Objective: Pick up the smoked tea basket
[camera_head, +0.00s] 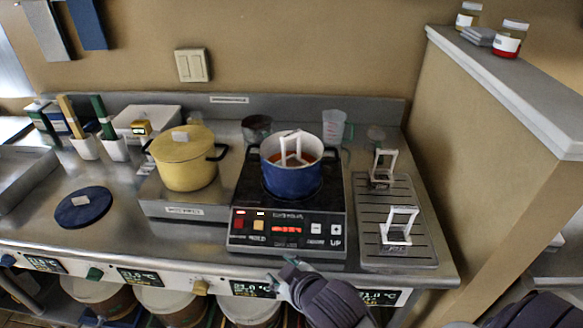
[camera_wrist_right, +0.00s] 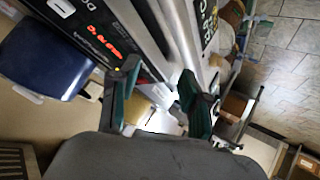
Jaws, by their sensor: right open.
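Three baskets with white frame handles show in the head view. One basket (camera_head: 291,148) stands in the blue pot (camera_head: 292,178), in reddish-brown liquid. Two others, a rear basket (camera_head: 383,167) and a front basket (camera_head: 399,225), stand on the grooved drip tray (camera_head: 368,257) to the right. I cannot read which one is the smoked tea. My right gripper (camera_head: 284,278) is low at the counter's front edge, in front of the cooker and apart from all baskets. Its fingers are open and empty in the right wrist view (camera_wrist_right: 158,78). My left gripper is not in view.
The blue pot sits on a black induction cooker (camera_head: 287,229) with a lit red display. A yellow lidded pot (camera_head: 184,158) stands to its left, and a measuring jug (camera_head: 334,126) behind. A tan partition (camera_head: 480,150) closes the right side. Buckets (camera_head: 165,300) stand below the counter.

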